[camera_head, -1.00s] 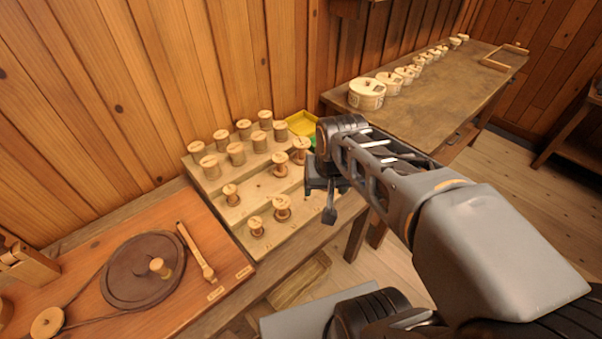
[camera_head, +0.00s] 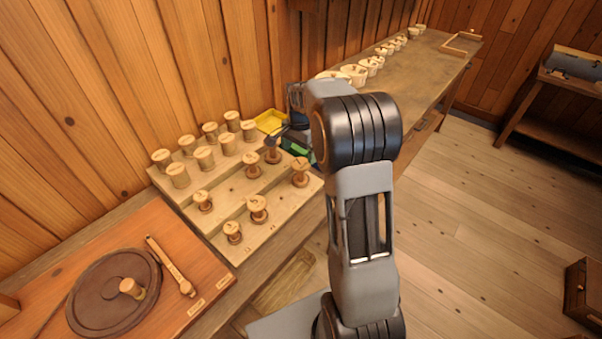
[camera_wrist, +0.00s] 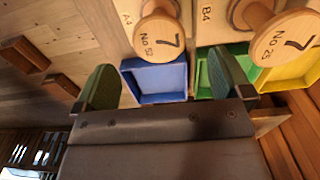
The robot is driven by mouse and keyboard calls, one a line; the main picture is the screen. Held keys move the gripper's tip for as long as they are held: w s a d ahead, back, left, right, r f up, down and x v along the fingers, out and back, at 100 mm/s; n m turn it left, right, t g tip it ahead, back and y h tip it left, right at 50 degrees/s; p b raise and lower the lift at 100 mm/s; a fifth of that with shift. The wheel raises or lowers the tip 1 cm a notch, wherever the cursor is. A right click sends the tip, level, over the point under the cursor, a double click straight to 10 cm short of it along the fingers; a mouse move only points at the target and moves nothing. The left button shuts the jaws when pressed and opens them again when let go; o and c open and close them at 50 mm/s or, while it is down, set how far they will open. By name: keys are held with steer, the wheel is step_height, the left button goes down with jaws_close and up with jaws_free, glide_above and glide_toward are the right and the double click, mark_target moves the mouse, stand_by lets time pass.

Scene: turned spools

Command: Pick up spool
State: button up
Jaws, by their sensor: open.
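Several turned wooden spools stand on a pale stepped board in the head view, such as one at the front (camera_head: 257,208), one at the right (camera_head: 300,172) and one at the back right (camera_head: 273,151). My gripper (camera_head: 284,136) is near the back right of the board, partly hidden by my arm. In the wrist view two spools marked 7 show close up, one labelled No 52 (camera_wrist: 158,34) and one labelled No 25 (camera_wrist: 285,40). My gripper (camera_wrist: 165,88) is open, with its two fingers apart and nothing between them but a view of the blue tray.
A blue tray (camera_wrist: 158,98), a green tray (camera_wrist: 204,86) and a yellow tray (camera_head: 270,121) sit by the board. A wooden turntable (camera_head: 113,290) is at lower left. A long table (camera_head: 425,62) with round boxes runs behind.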

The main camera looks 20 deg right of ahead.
mark_target(300, 164)
steer(key=shift+f, duration=4.2)
steer(key=c, duration=1)
